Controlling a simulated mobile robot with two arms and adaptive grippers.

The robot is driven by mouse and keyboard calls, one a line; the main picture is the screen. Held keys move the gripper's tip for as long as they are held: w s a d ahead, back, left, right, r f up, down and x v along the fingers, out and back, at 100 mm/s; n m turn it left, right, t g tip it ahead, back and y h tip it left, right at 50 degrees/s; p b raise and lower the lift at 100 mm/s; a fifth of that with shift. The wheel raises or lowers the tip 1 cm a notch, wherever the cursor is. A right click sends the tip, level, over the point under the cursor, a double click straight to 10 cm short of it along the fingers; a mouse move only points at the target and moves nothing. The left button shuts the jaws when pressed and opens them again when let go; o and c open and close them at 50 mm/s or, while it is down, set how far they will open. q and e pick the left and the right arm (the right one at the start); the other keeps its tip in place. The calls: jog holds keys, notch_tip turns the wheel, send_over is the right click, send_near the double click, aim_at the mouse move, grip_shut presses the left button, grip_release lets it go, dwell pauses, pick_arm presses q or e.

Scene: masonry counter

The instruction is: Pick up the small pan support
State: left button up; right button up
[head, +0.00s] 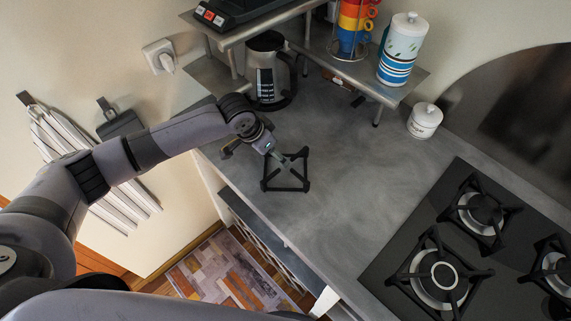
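The small pan support (287,188) is a black, roughly square metal frame. It lies on the grey counter (340,205), near the counter's left edge. My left gripper (279,156) reaches in from the left and points down at the far-left part of the frame. Its fingertips overlap the frame's far bar in the head view. They are small and dark, so I cannot tell whether they touch the bar or are closed on it. My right gripper is out of view.
A black gas hob (403,262) with larger pan supports is at the lower right. A kettle (268,75) stands behind my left gripper, beneath a metal shelf (400,88). A white lidded jar (424,121) stands at the back. The counter between support and hob is clear.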

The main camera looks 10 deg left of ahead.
pick_arm(q)
jog(key=shift+w+d+f, duration=0.15)
jog(key=shift+w+f, duration=0.05)
jog(key=shift+f, duration=0.3)
jog(key=shift+c, duration=0.6)
jog(key=shift+r, duration=0.1)
jog(key=c, duration=1.4)
jog(key=shift+c, duration=0.2)
